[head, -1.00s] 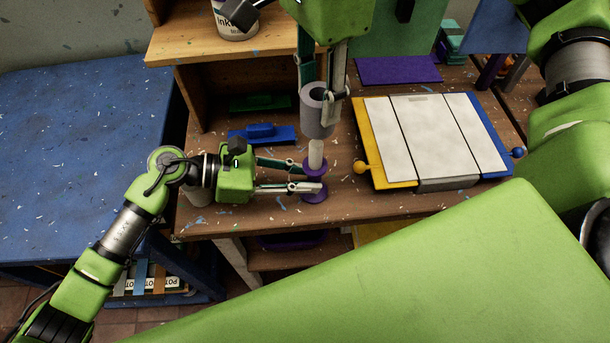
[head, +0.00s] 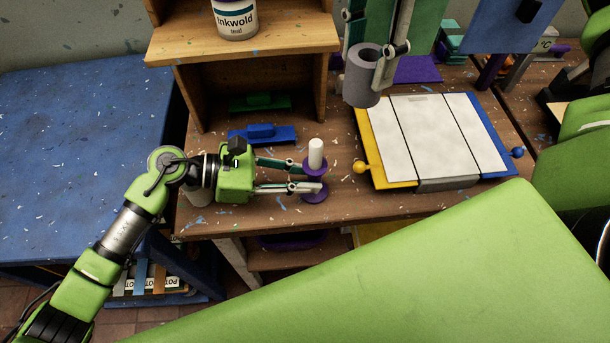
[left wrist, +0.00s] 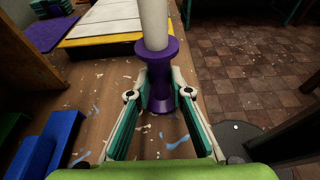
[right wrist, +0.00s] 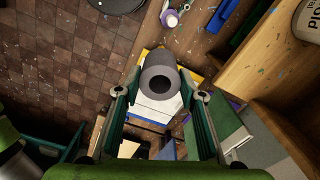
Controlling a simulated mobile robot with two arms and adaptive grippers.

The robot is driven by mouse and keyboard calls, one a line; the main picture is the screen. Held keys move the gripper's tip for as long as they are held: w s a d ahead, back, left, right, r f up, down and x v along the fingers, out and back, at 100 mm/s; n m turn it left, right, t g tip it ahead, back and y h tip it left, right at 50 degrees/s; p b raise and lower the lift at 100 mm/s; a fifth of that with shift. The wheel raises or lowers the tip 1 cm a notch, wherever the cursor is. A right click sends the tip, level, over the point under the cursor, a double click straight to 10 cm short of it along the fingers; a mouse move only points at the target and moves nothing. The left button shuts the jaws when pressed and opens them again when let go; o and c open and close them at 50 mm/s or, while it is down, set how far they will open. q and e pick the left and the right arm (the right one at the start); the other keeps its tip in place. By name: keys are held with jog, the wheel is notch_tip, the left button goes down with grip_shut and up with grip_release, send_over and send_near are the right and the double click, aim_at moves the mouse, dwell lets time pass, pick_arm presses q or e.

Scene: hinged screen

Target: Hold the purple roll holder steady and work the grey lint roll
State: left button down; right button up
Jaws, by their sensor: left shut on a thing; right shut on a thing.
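The purple roll holder (head: 315,185) stands upright on the brown bench, with a bare white post (head: 316,154) rising from it. My left gripper (head: 318,178) is shut on its narrow waist; the left wrist view shows the holder (left wrist: 161,95) between both fingers. The grey lint roll (head: 361,80), a thick hollow tube, is held by my right gripper (head: 386,78) in the air, above and to the right of the post, apart from it. The right wrist view shows the roll (right wrist: 158,80) between the fingers, its hole facing the camera.
A hinged screen of white panels with yellow and blue edges (head: 400,183) lies right of the holder. A blue block (head: 262,134) lies behind it on the left. A wooden shelf (head: 270,38) bears a paint tin (head: 236,18).

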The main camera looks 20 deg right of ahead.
aim_at(305, 165)
pick_arm(q)
jog(key=c, duration=1.8)
grip_release()
jog(key=shift+f, duration=0.3)
jog(key=shift+o, duration=0.2)
jog(key=shift+w+r, duration=0.1)
notch_tip(305, 165, up, 10)
